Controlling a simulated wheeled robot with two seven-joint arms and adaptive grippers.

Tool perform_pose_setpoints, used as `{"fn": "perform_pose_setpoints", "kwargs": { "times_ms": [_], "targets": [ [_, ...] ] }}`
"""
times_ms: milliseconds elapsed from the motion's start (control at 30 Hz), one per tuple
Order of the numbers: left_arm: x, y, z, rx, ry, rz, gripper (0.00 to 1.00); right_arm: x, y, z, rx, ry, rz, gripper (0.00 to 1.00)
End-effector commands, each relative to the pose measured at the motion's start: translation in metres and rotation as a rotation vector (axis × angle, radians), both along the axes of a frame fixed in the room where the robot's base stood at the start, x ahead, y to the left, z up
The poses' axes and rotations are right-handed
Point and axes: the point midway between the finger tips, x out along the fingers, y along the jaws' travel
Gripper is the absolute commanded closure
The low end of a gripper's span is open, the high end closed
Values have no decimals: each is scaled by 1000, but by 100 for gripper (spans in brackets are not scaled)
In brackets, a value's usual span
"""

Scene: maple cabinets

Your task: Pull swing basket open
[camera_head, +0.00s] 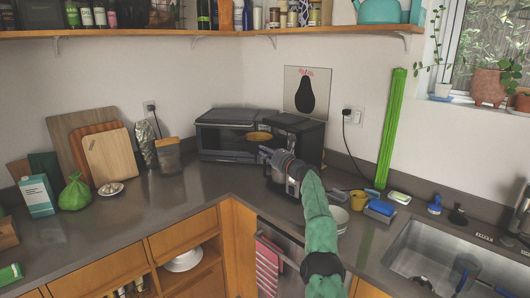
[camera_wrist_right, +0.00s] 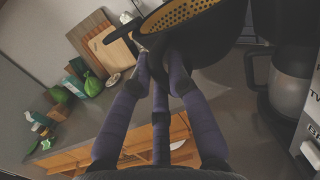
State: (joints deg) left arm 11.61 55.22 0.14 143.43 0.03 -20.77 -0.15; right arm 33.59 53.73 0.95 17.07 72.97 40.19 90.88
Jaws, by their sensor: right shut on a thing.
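The black coffee machine (camera_head: 308,137) stands on the grey counter near the corner, right of a toaster oven. Its swing basket (camera_wrist_right: 210,45) is black with a yellow perforated inside (camera_wrist_right: 185,12). The basket stands swung out from the machine, and its yellow inside also shows in the head view (camera_head: 260,136). My right gripper (camera_head: 267,152) is at the basket's edge. In the wrist view its purple-grey fingers (camera_wrist_right: 160,62) are shut on the basket's rim or handle; the exact contact is partly hidden. A glass carafe (camera_wrist_right: 291,82) sits beside it. My left gripper is out of view.
The toaster oven (camera_head: 227,136) is close behind and left of the basket. Bowls (camera_head: 339,218), a yellow mug (camera_head: 358,199) and the sink (camera_head: 450,258) lie to the right. Cutting boards (camera_head: 108,157) lean at the left.

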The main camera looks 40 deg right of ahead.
Motion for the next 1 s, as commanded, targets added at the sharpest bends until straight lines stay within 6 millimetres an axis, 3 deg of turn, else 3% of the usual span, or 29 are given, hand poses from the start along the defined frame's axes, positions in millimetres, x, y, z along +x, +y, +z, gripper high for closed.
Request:
{"fn": "perform_pose_setpoints", "kwargs": {
  "times_ms": [100,133,167,667,1000],
  "targets": [
    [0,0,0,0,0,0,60,0,0,-2,-2,3,0,100],
    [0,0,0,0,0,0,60,0,0,-2,-2,3,0,77],
    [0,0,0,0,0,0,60,0,0,-2,-2,3,0,70],
    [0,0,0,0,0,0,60,-2,-1,0,0,2,-1,70],
    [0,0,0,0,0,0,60,-17,-3,-1,0,2,0,70]
  ]
}}
